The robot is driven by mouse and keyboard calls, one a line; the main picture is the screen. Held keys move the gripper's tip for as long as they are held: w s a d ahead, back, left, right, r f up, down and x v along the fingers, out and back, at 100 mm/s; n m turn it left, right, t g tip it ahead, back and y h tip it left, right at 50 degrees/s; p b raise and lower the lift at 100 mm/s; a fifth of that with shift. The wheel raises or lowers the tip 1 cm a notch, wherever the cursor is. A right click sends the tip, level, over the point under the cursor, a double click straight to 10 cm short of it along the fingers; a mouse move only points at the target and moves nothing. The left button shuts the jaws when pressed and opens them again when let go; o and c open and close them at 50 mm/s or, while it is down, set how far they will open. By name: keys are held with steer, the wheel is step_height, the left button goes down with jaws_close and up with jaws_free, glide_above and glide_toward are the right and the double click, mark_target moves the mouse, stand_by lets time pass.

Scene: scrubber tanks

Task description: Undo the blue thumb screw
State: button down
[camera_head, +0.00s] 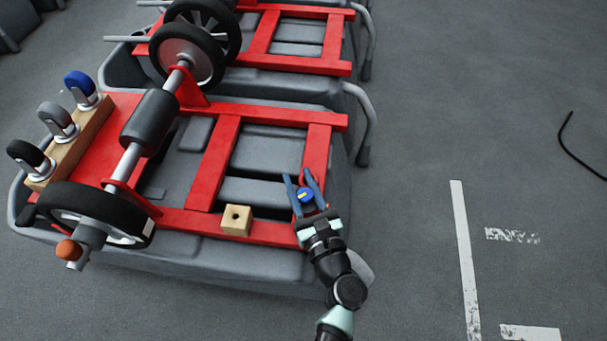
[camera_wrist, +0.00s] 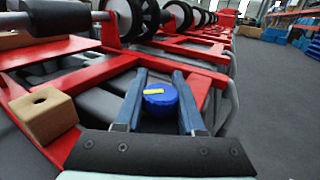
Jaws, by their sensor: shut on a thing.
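The blue thumb screw (camera_head: 305,195) is a round blue knob with a yellow mark on top. It sits at the near right corner of the red frame (camera_head: 316,150). My gripper (camera_head: 304,180) has its two blue fingers on either side of the knob, shut on it. In the wrist view the knob (camera_wrist: 160,98) shows between the fingers (camera_wrist: 160,85), its yellow bar lying roughly crosswise. The knob's underside and shaft are hidden.
A wooden block with a hole (camera_head: 236,221) stands on the frame to the left. A wheel and axle (camera_head: 98,213) lie further left, by a wooden rack (camera_head: 66,150) holding several casters. A grey bent handle (camera_head: 362,120) rises right of the frame. The floor at right is mostly clear, with a black cable (camera_head: 575,150).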

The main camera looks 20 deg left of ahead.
steer(key=n+g+y, duration=0.3)
steer(key=g, duration=0.1)
steer(key=shift+s+a+f, duration=0.1)
steer(key=shift+s+a, duration=0.15)
steer(key=shift+s, duration=0.05)
steer(key=shift+s+a+f+n+g+y+b, duration=0.1)
steer(key=shift+s+n+g+y+b, duration=0.25)
steer(key=shift+n+g, duration=0.6)
steer(key=shift+s+a+n+g+y, duration=0.1)
steer(key=shift+n+g+y, duration=0.5)
steer(key=shift+g, duration=0.65)
steer(key=c, duration=0.5)
jaws_free()
steer(key=shift+d, duration=0.3)
steer(key=p+v, duration=0.2)
steer(key=v, duration=1)
